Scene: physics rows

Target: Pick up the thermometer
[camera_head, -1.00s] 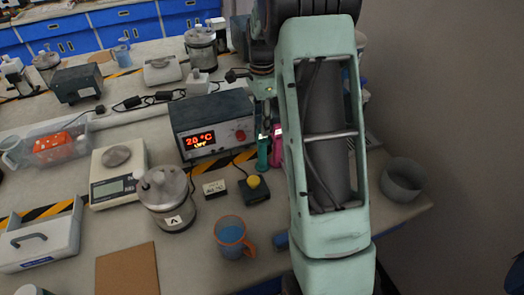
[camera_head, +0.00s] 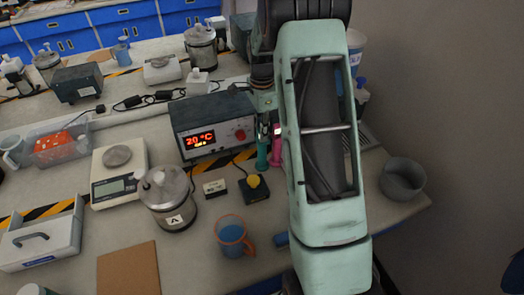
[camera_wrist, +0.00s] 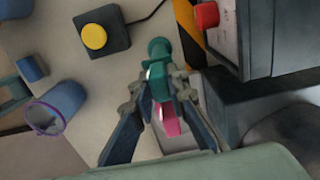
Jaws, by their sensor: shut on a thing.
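My gripper (camera_wrist: 160,92) is shut on a teal piece, which I take to be the thermometer (camera_wrist: 158,60); its rounded teal end sticks out past the fingertips in the wrist view. A pink piece (camera_wrist: 168,122) shows between the fingers behind the teal; I cannot tell if both are one object. In the head view the teal piece (camera_head: 262,155) and the pink piece (camera_head: 277,152) show side by side, left of my arm, in front of the grey display box. My arm hides much of the gripper there. I cannot tell whether the held piece touches the table.
The grey box with a lit 20 °C display (camera_head: 213,125) stands close left of the gripper. A yellow-button box (camera_head: 254,188), a blue mug (camera_head: 232,238) and a lidded metal pot (camera_head: 167,197) are nearer. A grey bowl (camera_head: 402,179) sits right of my arm by the table edge.

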